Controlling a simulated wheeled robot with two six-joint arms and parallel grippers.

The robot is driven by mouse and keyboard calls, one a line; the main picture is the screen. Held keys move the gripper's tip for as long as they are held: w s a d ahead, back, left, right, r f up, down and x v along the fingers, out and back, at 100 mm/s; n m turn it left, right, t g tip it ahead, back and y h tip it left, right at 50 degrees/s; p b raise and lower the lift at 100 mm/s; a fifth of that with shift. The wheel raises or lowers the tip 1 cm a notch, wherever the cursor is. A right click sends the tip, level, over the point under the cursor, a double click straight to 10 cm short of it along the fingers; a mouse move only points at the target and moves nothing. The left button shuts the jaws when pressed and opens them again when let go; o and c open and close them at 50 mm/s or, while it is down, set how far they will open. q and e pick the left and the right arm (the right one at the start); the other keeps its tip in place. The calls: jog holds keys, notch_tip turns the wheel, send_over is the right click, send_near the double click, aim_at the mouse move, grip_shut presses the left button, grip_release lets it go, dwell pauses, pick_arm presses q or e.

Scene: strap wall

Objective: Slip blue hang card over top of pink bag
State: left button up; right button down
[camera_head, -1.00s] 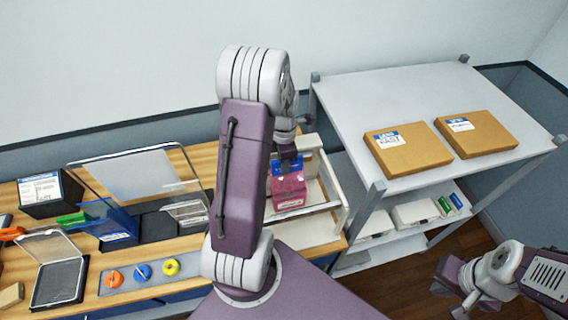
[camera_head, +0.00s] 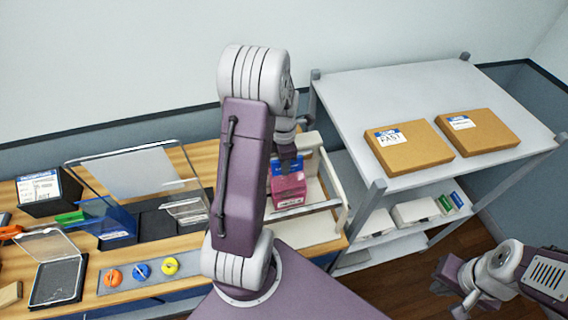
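The pink bag (camera_head: 289,190) stands in a cream rack on the wooden bench, right of my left arm. The blue hang card (camera_head: 280,168) shows at the top of the bag, just below my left gripper (camera_head: 286,164). The gripper points down at the card. Its fingers are small, dark and partly hidden, so I cannot tell whether they hold the card or how far the card sits over the bag. My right gripper (camera_head: 456,296) is low at the right, away from the bench, and its fingers are hard to make out.
The cream rack (camera_head: 338,184) has raised rails around the bag. A grey shelf (camera_head: 345,95) with two brown boxes stands to the right. Left on the bench are a clear-lidded case (camera_head: 58,280), a black box (camera_head: 48,190) and coloured knobs (camera_head: 142,271).

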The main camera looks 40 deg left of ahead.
pick_arm(q)
jog(key=shift+o, duration=1)
jog(key=shift+d+r, duration=0.1)
jog(key=shift+w, duration=0.15)
jog(key=shift+r, duration=0.15)
jog(key=r+p, duration=0.3)
jog(key=shift+a+r, duration=0.15)
jog(key=shift+a, duration=0.05)
notch_tip(320, 180, up, 2)
jog(key=shift+a+r+p, duration=0.1)
jog(key=shift+p, duration=1.15)
jog(key=r+p, duration=0.3)
jog(key=shift+d+r, duration=0.1)
jog(key=shift+d, duration=0.1)
jog(key=shift+a, duration=0.1)
